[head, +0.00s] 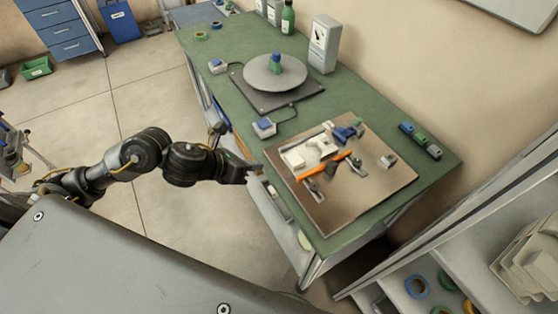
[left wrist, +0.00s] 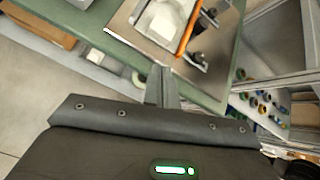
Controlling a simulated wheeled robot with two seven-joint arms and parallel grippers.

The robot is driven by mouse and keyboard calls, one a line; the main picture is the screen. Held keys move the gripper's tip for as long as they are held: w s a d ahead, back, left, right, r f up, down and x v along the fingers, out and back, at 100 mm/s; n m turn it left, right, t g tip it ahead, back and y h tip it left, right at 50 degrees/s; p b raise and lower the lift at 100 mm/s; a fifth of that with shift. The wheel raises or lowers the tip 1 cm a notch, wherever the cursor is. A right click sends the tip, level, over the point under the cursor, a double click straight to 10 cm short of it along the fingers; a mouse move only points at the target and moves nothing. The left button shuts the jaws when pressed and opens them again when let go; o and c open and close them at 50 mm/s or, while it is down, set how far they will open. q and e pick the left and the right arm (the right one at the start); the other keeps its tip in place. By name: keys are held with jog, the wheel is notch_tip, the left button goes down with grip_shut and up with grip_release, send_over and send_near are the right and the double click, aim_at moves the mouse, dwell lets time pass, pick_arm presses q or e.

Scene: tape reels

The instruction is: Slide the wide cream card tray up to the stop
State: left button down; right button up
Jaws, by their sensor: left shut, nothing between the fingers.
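The cream card tray (head: 297,160) lies on a brown board on the green bench, and it also shows at the top of the left wrist view (left wrist: 166,20). An orange bar (head: 312,171) runs along the tray's near side; I cannot tell whether they touch. Which part is the stop is not clear. My left gripper (head: 256,171) is shut and empty at the bench's left edge, to the left of the tray and apart from it. Its closed fingers (left wrist: 162,78) point toward the board in the left wrist view. My right gripper is not in view.
The brown board (head: 345,208) also carries a blue part (head: 348,131) and small metal fittings. A round grey turntable (head: 285,78) stands farther back on the bench. A blue-topped switch box (head: 264,127) sits near the left edge. Several small blocks (head: 420,140) lie at the right.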

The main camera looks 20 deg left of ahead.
pick_arm(q)
jog(key=a+m+g, duration=0.1)
jog(key=a+m, duration=0.2)
jog(key=m, duration=0.1)
jog(key=p, duration=0.2)
send_near(288, 163)
jog(key=x, duration=0.5)
jog(key=shift+s+a+f, duration=0.1)
jog(key=shift+a+f, duration=0.15)
jog(key=shift+w+d+f, duration=0.15)
jog(key=shift+w+d, duration=0.25)
jog(key=shift+w, duration=0.05)
